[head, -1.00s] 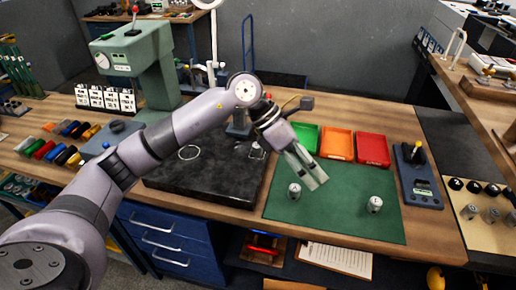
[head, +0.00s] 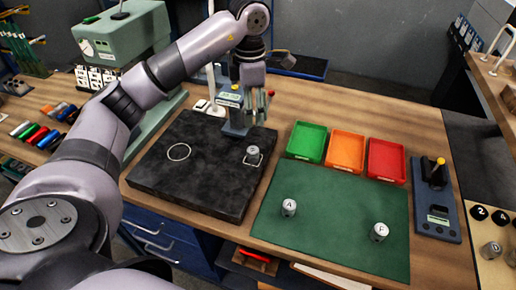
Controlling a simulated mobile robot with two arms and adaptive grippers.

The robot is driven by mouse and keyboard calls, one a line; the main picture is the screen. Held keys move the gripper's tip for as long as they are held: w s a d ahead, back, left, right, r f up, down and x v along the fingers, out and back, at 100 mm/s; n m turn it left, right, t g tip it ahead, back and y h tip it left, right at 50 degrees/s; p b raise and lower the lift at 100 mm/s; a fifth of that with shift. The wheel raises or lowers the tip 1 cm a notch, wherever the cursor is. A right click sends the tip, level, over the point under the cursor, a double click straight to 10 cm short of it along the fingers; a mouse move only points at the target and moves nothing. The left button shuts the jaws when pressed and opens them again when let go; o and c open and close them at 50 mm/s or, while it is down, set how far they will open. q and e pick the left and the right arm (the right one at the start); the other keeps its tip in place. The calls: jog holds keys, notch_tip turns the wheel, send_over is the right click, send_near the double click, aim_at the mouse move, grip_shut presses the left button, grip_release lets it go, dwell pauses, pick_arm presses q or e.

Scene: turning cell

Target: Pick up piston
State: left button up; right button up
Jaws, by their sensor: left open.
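Small grey metal cylinders that look like pistons show in the head view. One, marked "A" (head: 288,207), stands upright at the left of the green mat (head: 335,215). Another, marked "P" (head: 379,232), stands at the mat's front right. A third (head: 253,154) stands on the black plate (head: 200,170), at a white square outline. My left gripper (head: 252,110) points down above the back of the plate, behind the third cylinder and in front of or beside a blue stand (head: 235,122). It is open and appears empty; its fingertips are hard to separate from the stand. My right gripper is out of view.
Green (head: 307,141), orange (head: 346,147) and red (head: 386,160) trays line the mat's back edge. A blue device (head: 436,205) with a yellow-topped lever stands to the right. A green machine (head: 125,40) stands at the back left. The mat's middle is clear.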

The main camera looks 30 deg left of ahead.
pick_arm(q)
jog(key=p, duration=0.2)
send_near(253, 150)
jog(key=shift+s+a, duration=0.15)
jog(key=shift+s, duration=0.35)
jog(key=f, duration=0.2)
jog(key=f+p, duration=0.1)
jog(key=shift+w+f, duration=0.15)
jog(key=shift+w, duration=0.1)
jog(key=shift+w+f+p, duration=0.1)
jog(key=shift+f+p, duration=0.2)
jog(key=shift+f, duration=0.8)
jog(key=shift+f+p, duration=0.25)
jog(key=shift+p, duration=0.2)
jog(key=f+p, duration=0.2)
jog(key=f, duration=0.2)
jog(key=shift+w+f, duration=0.1)
jog(key=shift+w, duration=0.1)
jog(key=shift+f, duration=0.25)
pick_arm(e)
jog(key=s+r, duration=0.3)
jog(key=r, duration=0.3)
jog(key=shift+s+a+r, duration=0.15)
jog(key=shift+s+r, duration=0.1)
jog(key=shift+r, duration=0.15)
pick_arm(q)
jog(key=shift+c, duration=0.4)
